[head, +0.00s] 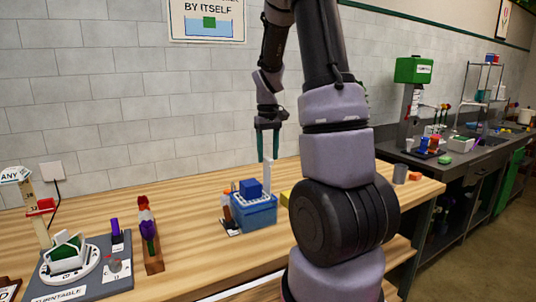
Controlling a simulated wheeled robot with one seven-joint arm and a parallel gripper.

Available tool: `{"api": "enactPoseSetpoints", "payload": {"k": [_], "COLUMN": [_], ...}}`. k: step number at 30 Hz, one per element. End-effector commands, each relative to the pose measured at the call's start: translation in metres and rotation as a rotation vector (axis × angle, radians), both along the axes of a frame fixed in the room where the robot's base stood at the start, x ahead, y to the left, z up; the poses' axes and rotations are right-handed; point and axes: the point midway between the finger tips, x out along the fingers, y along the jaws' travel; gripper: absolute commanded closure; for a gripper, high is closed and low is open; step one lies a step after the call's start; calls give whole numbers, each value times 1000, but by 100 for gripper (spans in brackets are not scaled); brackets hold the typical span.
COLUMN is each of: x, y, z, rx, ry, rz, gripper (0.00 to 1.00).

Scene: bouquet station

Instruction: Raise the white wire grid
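A blue tub (258,216) stands on the wooden table with a solid blue block (251,188) at its top. A white piece (267,178) shows at the tub's top, with a flat edge and a part standing up at the right. It may be the white wire grid, but it is too small to tell its mesh.
Small bottles (227,210) stand against the tub's left side. A turntable station (115,284) and a wooden stand with flowers (153,262) are at the left. My arm hides the table right of the tub. Table between stand and tub is clear.

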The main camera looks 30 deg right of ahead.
Motion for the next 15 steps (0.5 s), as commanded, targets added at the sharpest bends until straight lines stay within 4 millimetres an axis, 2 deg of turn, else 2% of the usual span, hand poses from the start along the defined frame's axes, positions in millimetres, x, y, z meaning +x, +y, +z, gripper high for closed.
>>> {"api": "enactPoseSetpoints", "payload": {"k": [4, 7, 15], "x": [0, 0, 0], "y": [0, 0, 0], "z": [3, 13, 67], "rx": [0, 0, 0], "ry": [0, -2, -4], "rz": [0, 1, 0], "gripper": [45, 45, 45]}}
